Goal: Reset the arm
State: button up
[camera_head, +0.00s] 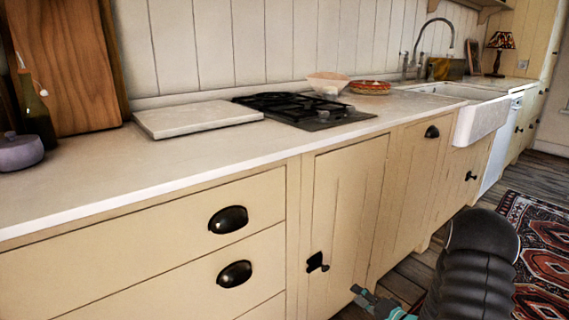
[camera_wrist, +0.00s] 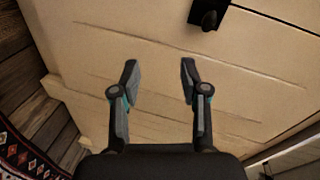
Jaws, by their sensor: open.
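My gripper shows in the wrist view with its two fingers (camera_wrist: 158,82) spread apart and nothing between them. It faces a cream cabinet door (camera_wrist: 155,45) with a dark handle (camera_wrist: 207,14) at the top. In the head view, part of my arm shows at the lower right, in front of the lower cabinets (camera_head: 345,190). A teal and grey part of it shows at the bottom edge.
A white countertop (camera_head: 150,165) runs along the wall with a stone board (camera_head: 198,118), a black hob (camera_head: 300,108), bowls (camera_head: 328,83) and a sink (camera_head: 480,118). A purple pot (camera_head: 20,152) and a bottle (camera_head: 36,112) stand at left. A patterned rug (camera_head: 545,240) lies at right.

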jog(key=s+d+f+n+g+h, duration=0.2)
jog(key=s+d+f+g+h, duration=0.2)
jog(key=d+f+h, duration=0.4)
jog(key=s+d+r+n+g+h, duration=0.2)
jog(key=s+d+r+n+g, duration=0.1)
jog(key=s+r+g, duration=0.5)
jog(key=s+a+r+n+t, duration=0.1)
jog(key=s+a+r, duration=0.5)
jog(key=r, duration=0.3)
jog(key=s+a+r+n+t+y, duration=0.1)
jog(key=s+a+r, duration=0.6)
jog(key=r, duration=0.2)
jog(key=s+a+r+n+t, duration=0.1)
jog(key=s+a+r+t, duration=0.1)
jog(key=s+a+r, duration=0.5)
notch_tip(320, 180, up, 3)
jog(key=shift+s+f+n+y, duration=0.1)
jog(key=shift+s+n+y, duration=0.2)
jog(key=shift+n, duration=0.1)
